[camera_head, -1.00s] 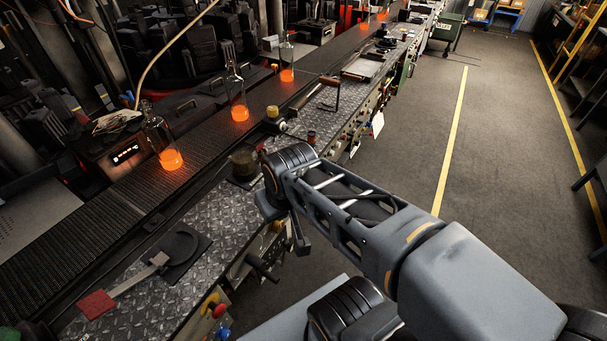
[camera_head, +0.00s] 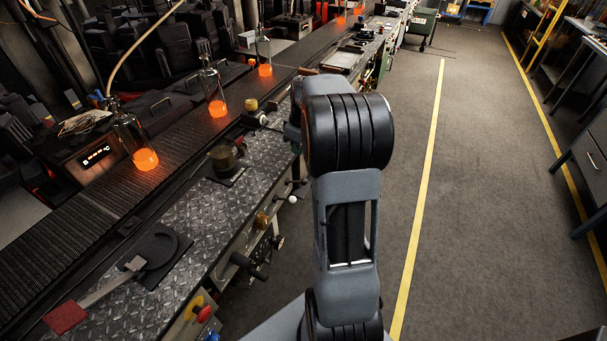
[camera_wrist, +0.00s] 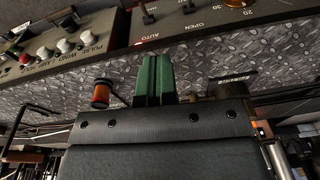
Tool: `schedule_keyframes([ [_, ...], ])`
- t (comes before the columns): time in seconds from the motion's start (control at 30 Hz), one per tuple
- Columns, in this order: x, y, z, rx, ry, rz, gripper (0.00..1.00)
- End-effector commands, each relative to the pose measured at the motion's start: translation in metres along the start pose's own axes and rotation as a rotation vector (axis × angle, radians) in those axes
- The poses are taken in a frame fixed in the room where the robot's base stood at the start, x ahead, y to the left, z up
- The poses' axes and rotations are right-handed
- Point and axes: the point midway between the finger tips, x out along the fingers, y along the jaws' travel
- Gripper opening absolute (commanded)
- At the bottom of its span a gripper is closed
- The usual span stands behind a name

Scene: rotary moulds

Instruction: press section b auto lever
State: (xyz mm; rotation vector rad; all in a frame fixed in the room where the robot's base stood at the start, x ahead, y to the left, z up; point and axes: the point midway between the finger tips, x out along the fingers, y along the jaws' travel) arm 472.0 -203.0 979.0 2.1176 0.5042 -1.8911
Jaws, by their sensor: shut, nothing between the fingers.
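In the wrist view my gripper (camera_wrist: 154,78) shows as two green fingers, shut together with nothing between them. Ahead of the fingertips is a dark control panel (camera_wrist: 225,22) with small black toggle levers (camera_wrist: 148,17) and a label reading OPEN. The fingertips look apart from the panel. I cannot tell which lever is the section b auto lever, as no section mark is readable. In the head view my arm hides the gripper and the panel part in front of it.
A second panel (camera_wrist: 62,52) with coloured buttons sits at left in the wrist view. An orange-and-black knob (camera_wrist: 101,93) is left of the fingers. In the head view, glowing bottles (camera_head: 217,100) stand on the conveyor (camera_head: 85,205). The grey floor at right (camera_head: 480,200) is clear.

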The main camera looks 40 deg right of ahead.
Motion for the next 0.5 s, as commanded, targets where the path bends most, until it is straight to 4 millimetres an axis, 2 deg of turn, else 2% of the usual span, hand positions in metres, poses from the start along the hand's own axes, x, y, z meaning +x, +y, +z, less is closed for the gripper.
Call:
schedule_keyframes([
  [0.03,0.01,0.014,0.004,-0.012,-0.003,-0.013,0.0],
  [0.1,0.018,0.027,0.008,-0.033,-0.003,-0.024,0.0],
  [0.2,0.024,0.038,0.012,-0.053,-0.003,-0.032,0.0],
  [0.5,0.025,0.042,0.013,-0.064,-0.002,-0.036,0.0],
])
